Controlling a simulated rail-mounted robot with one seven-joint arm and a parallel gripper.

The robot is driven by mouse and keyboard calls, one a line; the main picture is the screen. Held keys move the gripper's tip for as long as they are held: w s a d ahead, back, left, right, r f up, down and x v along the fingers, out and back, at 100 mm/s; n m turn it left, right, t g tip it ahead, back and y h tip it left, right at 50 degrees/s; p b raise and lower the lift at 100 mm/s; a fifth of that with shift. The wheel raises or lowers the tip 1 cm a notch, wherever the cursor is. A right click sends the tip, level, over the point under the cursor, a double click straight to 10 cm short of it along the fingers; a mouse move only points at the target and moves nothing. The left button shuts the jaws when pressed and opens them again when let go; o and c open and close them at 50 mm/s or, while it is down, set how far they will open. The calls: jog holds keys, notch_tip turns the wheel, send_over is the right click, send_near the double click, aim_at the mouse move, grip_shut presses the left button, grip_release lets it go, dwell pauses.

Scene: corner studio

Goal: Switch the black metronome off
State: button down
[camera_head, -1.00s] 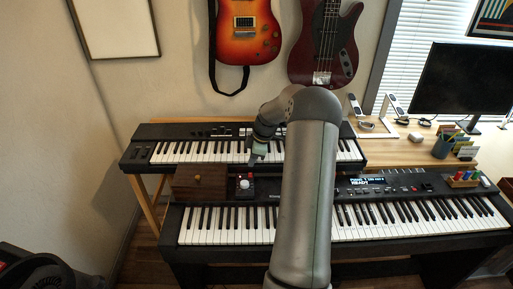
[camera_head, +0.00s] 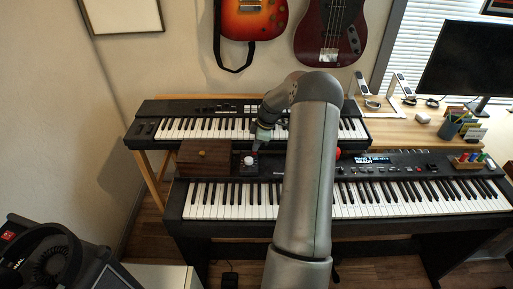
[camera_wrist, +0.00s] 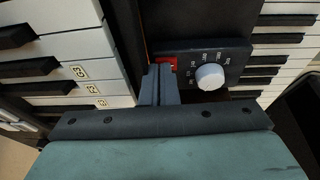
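The black metronome (camera_head: 249,170) sits on the lower keyboard's left end, beside a brown wooden box. In the wrist view the metronome (camera_wrist: 235,63) shows a white dial (camera_wrist: 209,77) with printed marks around it and a small red switch (camera_wrist: 168,62) at its edge. My gripper (camera_head: 256,148) is just above and behind the metronome in the head view. In the wrist view my gripper (camera_wrist: 160,69) has its fingers together, with nothing seen between them. The fingertips overlap the edge of the red switch; I cannot tell whether they touch it. The switch's position is unclear.
The wooden box (camera_head: 205,157) stands close on the left. The upper keyboard (camera_head: 190,125) is behind, and the lower keyboard (camera_head: 400,194) extends right. A red object (camera_head: 337,154) is partly hidden by my arm. A pen cup (camera_head: 449,128) stands on the desk at right.

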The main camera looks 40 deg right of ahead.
jog(key=shift+d+f+b, duration=0.1)
jog(key=shift+f+b, duration=0.45)
jog(key=shift+f, duration=0.05)
jog(key=shift+r+p, duration=0.35)
jog(key=shift+p, duration=0.05)
jog(key=shift+f, duration=0.15)
jog(key=shift+s+a+f, duration=0.15)
jog(key=shift+s+a, duration=0.1)
jog(key=shift+s+a+b, duration=0.3)
jog(key=shift+s+a, duration=0.05)
jog(key=shift+s, duration=0.05)
notch_tip(320, 180, up, 6)
jog(key=shift+w+d+f+p, duration=0.1)
jog(key=shift+f+p, duration=0.05)
jog(key=shift+p, duration=1.05)
jog(key=b+v, duration=0.2)
jog(key=v, duration=0.7)
jog(key=shift+d, duration=0.3)
